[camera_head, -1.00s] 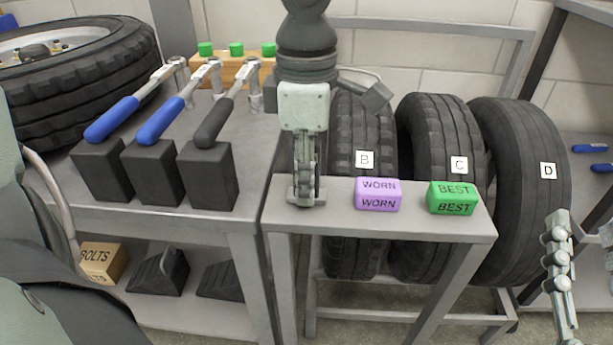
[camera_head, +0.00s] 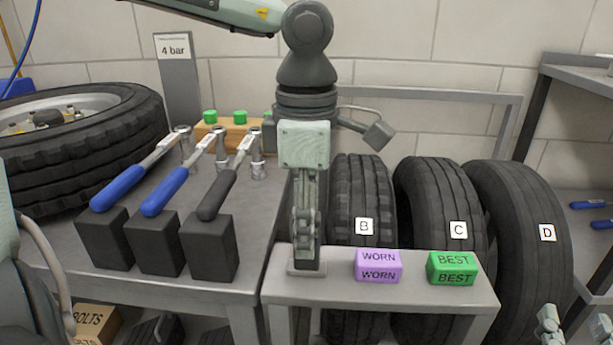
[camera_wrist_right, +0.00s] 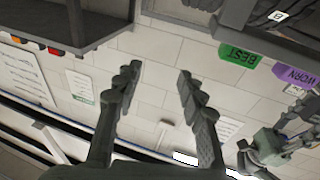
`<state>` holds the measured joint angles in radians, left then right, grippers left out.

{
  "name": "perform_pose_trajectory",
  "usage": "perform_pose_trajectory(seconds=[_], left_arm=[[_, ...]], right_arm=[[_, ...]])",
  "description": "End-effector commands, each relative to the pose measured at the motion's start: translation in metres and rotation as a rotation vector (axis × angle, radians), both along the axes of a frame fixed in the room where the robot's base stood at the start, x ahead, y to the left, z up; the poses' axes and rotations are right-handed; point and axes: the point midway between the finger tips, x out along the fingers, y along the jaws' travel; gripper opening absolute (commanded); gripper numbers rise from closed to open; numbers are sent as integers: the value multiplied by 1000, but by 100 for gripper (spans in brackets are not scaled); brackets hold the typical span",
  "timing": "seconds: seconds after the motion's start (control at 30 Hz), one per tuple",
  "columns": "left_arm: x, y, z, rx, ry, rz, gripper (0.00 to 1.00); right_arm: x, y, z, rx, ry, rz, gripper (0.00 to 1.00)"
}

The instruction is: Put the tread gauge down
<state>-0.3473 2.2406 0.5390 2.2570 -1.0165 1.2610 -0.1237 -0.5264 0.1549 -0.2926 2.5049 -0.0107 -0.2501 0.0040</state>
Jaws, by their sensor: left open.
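My left gripper (camera_head: 305,256) points straight down over the left end of the small grey table (camera_head: 425,295), its fingertips near the tabletop. It is open, though the gap between its fingers is hard to see from here. A small flat grey piece shows at the fingertips; I cannot tell if it is the tread gauge, and no gauge shows clearly elsewhere. My right gripper (camera_wrist_right: 158,80) is open and empty in the right wrist view. Only its tips show at the bottom right of the head view.
A purple WORN block (camera_head: 379,265) and a green BEST block (camera_head: 453,268) stand on the small table, right of my left gripper. Tyres B (camera_head: 362,190), C (camera_head: 440,190) and D (camera_head: 520,200) stand behind it. A bench (camera_head: 75,255) with several wrenches on black blocks is at left.

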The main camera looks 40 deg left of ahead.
Motion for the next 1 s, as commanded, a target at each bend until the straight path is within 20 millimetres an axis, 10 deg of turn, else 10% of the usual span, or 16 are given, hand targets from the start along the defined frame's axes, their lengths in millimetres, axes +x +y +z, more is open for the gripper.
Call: perform_pose_trajectory(seconds=[0.4,1.0], left_arm=[[0,0,71,1,-1,0,43],[-1,0,74,0,1,-1,43]], right_arm=[[5,-23,-53,-116,238,-47,40],[5,-25,-57,-123,256,-50,40]])
